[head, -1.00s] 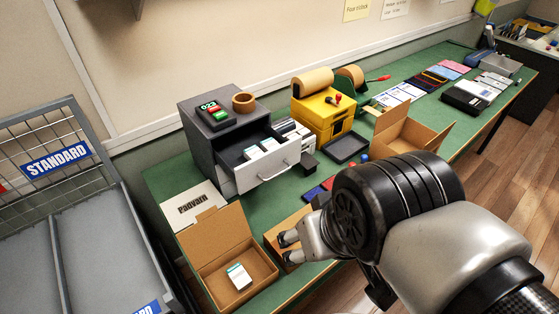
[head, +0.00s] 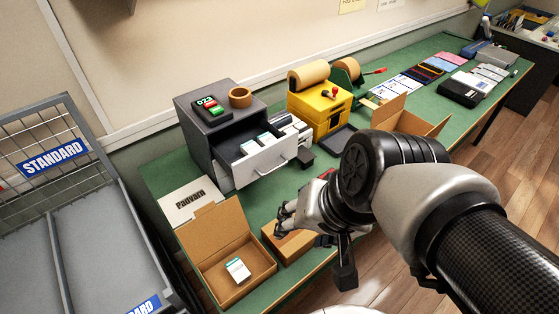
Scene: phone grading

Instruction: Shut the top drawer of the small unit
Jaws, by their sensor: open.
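The small grey drawer unit (head: 197,133) stands on the green bench against the wall. Its top drawer (head: 258,168) is pulled out towards the front, with a light front panel and a bar handle (head: 284,161). Several small white boxes (head: 257,143) lie inside the open drawer. My gripper (head: 283,220) is in front of the unit and to the right of its lower part, low over a brown cardboard box. It is apart from the drawer front. Its fingers look empty, and my wrist hides part of the bench.
An open cardboard box (head: 217,256) holding a small white box sits at the front left. A yellow unit (head: 318,109) and another open carton (head: 409,120) stand to the right. A wire cage (head: 49,160) is at the left. A keypad device (head: 207,107) and a tape roll (head: 240,97) sit on the unit.

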